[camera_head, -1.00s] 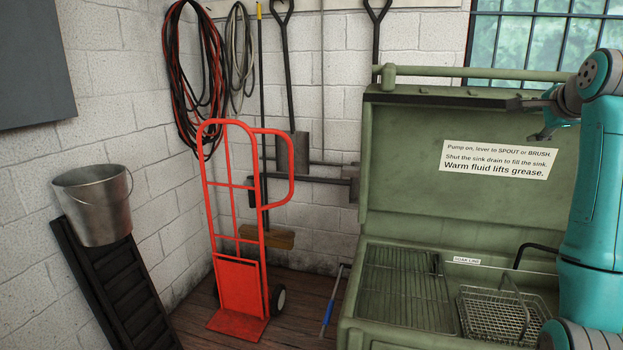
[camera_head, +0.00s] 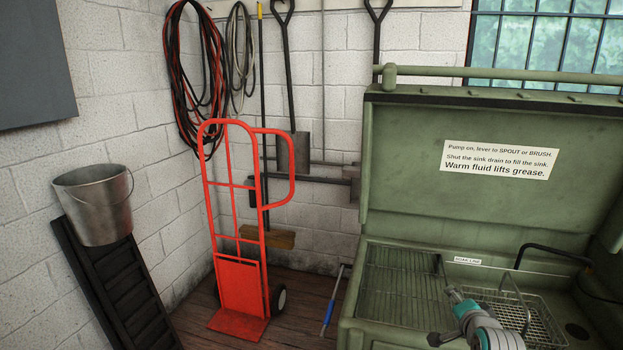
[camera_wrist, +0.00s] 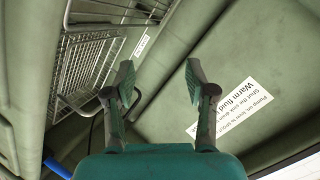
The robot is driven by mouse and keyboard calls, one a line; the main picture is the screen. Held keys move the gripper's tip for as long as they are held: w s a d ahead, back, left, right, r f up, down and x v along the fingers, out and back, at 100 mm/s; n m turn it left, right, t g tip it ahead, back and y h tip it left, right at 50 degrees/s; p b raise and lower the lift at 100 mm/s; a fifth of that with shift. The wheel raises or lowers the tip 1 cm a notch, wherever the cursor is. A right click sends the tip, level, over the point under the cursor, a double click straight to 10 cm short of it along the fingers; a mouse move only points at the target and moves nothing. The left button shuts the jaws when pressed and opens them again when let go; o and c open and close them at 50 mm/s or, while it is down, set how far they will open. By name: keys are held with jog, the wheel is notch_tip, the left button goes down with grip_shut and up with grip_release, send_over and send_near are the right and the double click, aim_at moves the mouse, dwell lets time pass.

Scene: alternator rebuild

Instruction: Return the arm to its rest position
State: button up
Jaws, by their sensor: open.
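My gripper (camera_wrist: 158,76) shows in the wrist view with its two dark fingers spread and nothing between them. Beyond it are the green inner walls of the parts washer, with its white instruction sign (camera_wrist: 228,108) at the right. In the head view, part of my arm (camera_head: 478,322) is low at the bottom right, in front of the wire basket. I cannot make out the fingers there.
The green parts washer (camera_head: 400,215) has its lid raised. A wire basket (camera_head: 547,322) and a slatted rack (camera_head: 395,290) are in its sink; a black hose (camera_head: 545,247) curves behind. A red hand truck (camera_head: 240,285) and metal bucket (camera_head: 95,205) stand left.

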jog(key=s+a+f+n, duration=0.2)
jog(key=s+a+f, duration=0.3)
jog(key=s+f, duration=0.4)
jog(key=s+a+f+n, duration=0.2)
jog(key=s+a+f, duration=0.3)
jog(key=s+f, duration=0.45)
jog(key=s+a+n+y, duration=0.1)
jog(key=s+a+n, duration=0.1)
jog(key=s, duration=0.7)
jog(key=s+a+n, duration=0.2)
jog(key=s+a, duration=0.1)
jog(key=s, duration=0.7)
jog(key=s+a+r+n, duration=0.1)
jog(key=s+r, duration=0.2)
jog(key=s, duration=0.4)
jog(key=s+a+r+n+t+y, duration=0.1)
jog(key=s+r+n, duration=0.1)
jog(key=s, duration=0.5)
jog(key=s+r+n, duration=0.2)
jog(key=s+r, duration=0.3)
jog(key=s, duration=0.2)
jog(key=shift+a, duration=0.4)
